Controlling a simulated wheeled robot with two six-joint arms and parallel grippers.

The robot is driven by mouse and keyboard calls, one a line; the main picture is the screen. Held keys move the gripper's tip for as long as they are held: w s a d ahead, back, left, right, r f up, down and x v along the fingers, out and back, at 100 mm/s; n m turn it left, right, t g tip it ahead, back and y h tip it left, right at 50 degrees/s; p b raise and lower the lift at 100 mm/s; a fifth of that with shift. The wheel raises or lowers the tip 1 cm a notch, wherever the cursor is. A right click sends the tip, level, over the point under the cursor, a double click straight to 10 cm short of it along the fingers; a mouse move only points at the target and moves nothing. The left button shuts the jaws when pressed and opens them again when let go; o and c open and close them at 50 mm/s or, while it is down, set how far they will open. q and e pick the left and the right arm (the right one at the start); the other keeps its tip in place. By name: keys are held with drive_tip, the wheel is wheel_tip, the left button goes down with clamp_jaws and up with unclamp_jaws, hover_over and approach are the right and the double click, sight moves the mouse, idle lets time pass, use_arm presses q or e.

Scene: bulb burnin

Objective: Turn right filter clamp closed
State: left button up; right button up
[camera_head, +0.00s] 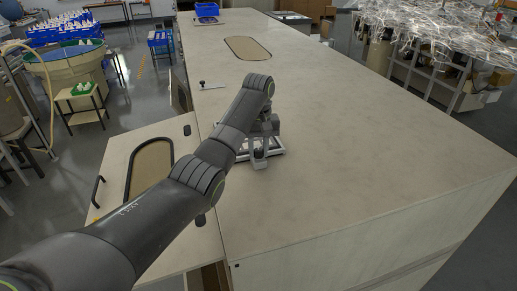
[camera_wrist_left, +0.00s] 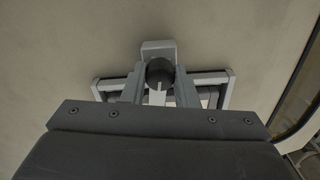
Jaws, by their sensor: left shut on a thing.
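My left arm reaches across the head view from the lower left, and its gripper (camera_head: 262,148) is low over the pale bench top, partly hidden by the arm. In the left wrist view my left gripper (camera_wrist_left: 160,84) has its two grey fingers on either side of a dark round knob (camera_wrist_left: 160,70) with a pale line on it, shut on it. The knob sits on a light grey clamp block (camera_wrist_left: 158,48), joined to a pale metal frame (camera_wrist_left: 228,92). The frame also shows in the head view (camera_head: 275,152) beneath the gripper. My right gripper is in neither view.
A small black-knobbed fitting with a thin rod (camera_head: 203,85) stands farther back near the bench's left edge. Blue bins (camera_head: 207,9) are at the far end. The bench top (camera_head: 370,150) to the right is clear. A lower side panel (camera_head: 115,165) adjoins the left edge.

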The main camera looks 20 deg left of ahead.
use_arm(q)
drive_tip(key=shift+r+n, duration=0.1)
drive_tip(key=shift+n, duration=0.8)
drive_tip(key=o, duration=1)
